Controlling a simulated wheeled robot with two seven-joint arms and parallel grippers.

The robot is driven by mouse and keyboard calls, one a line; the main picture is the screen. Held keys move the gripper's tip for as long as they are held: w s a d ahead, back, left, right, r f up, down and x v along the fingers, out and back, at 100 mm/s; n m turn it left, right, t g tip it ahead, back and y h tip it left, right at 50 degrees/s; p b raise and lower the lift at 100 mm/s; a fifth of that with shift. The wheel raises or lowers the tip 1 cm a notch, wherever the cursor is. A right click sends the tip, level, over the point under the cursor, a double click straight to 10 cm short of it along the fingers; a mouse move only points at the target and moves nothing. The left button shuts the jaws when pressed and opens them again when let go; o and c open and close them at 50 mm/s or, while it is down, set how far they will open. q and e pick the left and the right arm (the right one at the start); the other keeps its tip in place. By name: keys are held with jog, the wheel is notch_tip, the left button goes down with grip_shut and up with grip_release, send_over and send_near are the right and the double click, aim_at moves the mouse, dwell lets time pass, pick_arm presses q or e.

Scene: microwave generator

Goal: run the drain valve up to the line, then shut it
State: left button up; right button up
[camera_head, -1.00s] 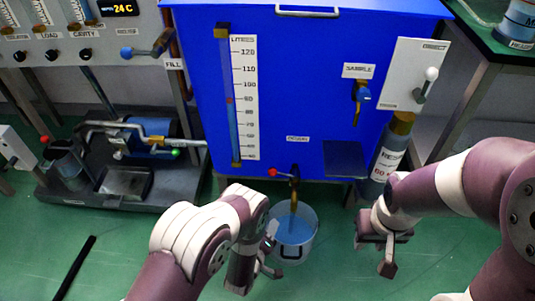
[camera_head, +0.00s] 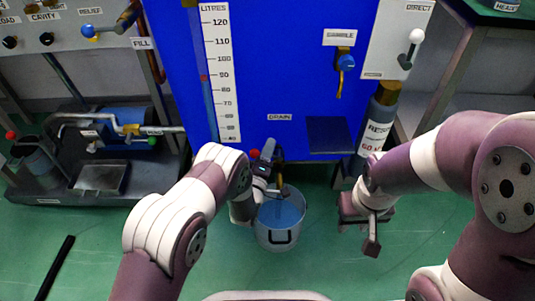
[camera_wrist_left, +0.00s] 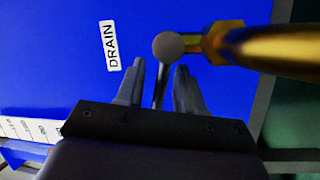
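The blue tank (camera_head: 270,70) carries a DRAIN label (camera_head: 279,117), also in the left wrist view (camera_wrist_left: 110,45). My left gripper (camera_head: 268,152) is at the drain valve under that label. A red knob (camera_head: 254,153) shows beside it. In the left wrist view my left gripper (camera_wrist_left: 158,85) is open, with the thin valve lever (camera_wrist_left: 160,85) between its fingers and gaps beside it. The brass valve body (camera_wrist_left: 225,43) lies to the right. The spout (camera_head: 283,191) hangs over a pot (camera_head: 278,238) holding blue liquid. My right gripper (camera_head: 365,228) hangs right of the pot; its opening is unclear.
A litre scale (camera_head: 221,75) runs beside a sight tube (camera_head: 204,78) with a red mark. A SAMPLE valve (camera_head: 345,62), a DIRECT lever (camera_head: 411,45) and a grey cylinder (camera_head: 377,125) stand right. A pump bench (camera_head: 75,180) is left. Floor around the pot is clear.

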pick_arm(q)
grip_shut()
jog(key=n, duration=0.1)
jog(key=f+n+t+b, duration=0.1)
jog(key=n, duration=0.1)
jog(key=shift+a+y, duration=0.1)
jog(key=shift+y, duration=0.3)
grip_release()
jog(key=p+v, duration=0.5)
jog(key=v, duration=0.7)
jog(key=shift+s+p, duration=0.3)
